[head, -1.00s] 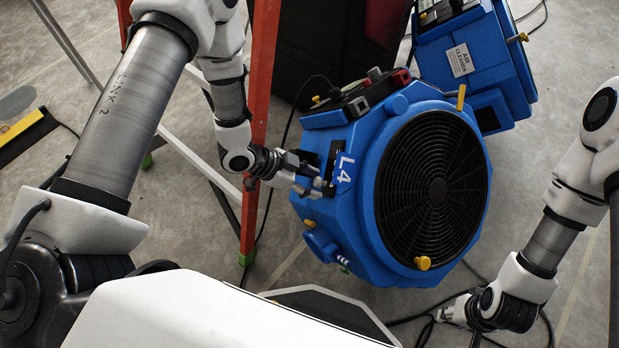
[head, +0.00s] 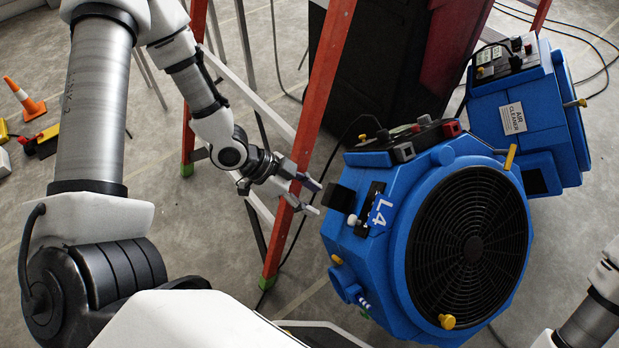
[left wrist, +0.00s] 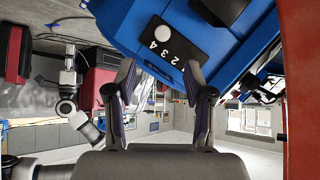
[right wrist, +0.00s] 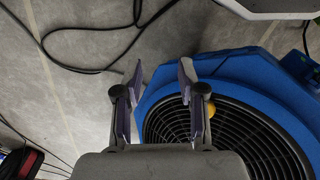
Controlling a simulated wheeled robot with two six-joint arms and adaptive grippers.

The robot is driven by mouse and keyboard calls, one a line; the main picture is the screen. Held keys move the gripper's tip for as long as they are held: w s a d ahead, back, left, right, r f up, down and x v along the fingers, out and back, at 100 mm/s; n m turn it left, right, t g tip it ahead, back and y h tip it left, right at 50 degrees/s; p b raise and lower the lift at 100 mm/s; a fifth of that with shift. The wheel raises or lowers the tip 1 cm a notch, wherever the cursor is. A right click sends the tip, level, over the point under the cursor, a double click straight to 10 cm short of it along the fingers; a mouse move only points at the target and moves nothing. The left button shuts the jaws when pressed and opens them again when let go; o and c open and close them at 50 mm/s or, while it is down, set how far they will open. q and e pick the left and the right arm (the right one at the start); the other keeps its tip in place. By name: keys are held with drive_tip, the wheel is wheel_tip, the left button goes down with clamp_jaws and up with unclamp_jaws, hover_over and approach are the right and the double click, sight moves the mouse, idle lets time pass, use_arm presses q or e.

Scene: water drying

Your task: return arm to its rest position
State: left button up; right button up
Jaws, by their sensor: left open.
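My left gripper (head: 313,198) is open and empty, a short gap to the left of the blue L4 fan unit (head: 395,265). In the left wrist view its fingers (left wrist: 160,66) stand apart, below the unit's black dial panel (left wrist: 170,45) with a white knob and the digits 2, 3, 4. The white knob (head: 352,220) also shows in the head view, below a black block. My right gripper is outside the head view. In the right wrist view its fingers (right wrist: 160,68) are spread with nothing between them, by a blue unit with a round black grille (right wrist: 235,130).
A red-legged ladder (head: 305,135) stands right by my left gripper. A blue air cleaner (head: 550,120) is behind the fan. Dark cables (right wrist: 85,50) lie on the floor.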

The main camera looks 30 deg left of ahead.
use_arm(q)
drive_tip(key=s+f+n+g+y, duration=0.55)
drive_tip(key=s+f+n, duration=0.35)
drive_tip(key=s+f, duration=0.6)
drive_tip(key=a+r+n+t+y+p, duration=0.1)
drive_tip(key=r+n+p, duration=0.1)
drive_tip(key=r+p, duration=0.8)
drive_tip(key=a+r+n+y+p, duration=0.1)
drive_tip(key=a+r+n+p, duration=0.1)
drive_tip(key=r+p, duration=0.9)
drive_tip(key=shift+w+r+t+y, duration=0.2)
drive_tip(key=shift+r+t+y, duration=0.15)
drive_tip(key=shift+r, duration=0.35)
drive_tip(key=shift+a, duration=0.1)
idle(1.3)
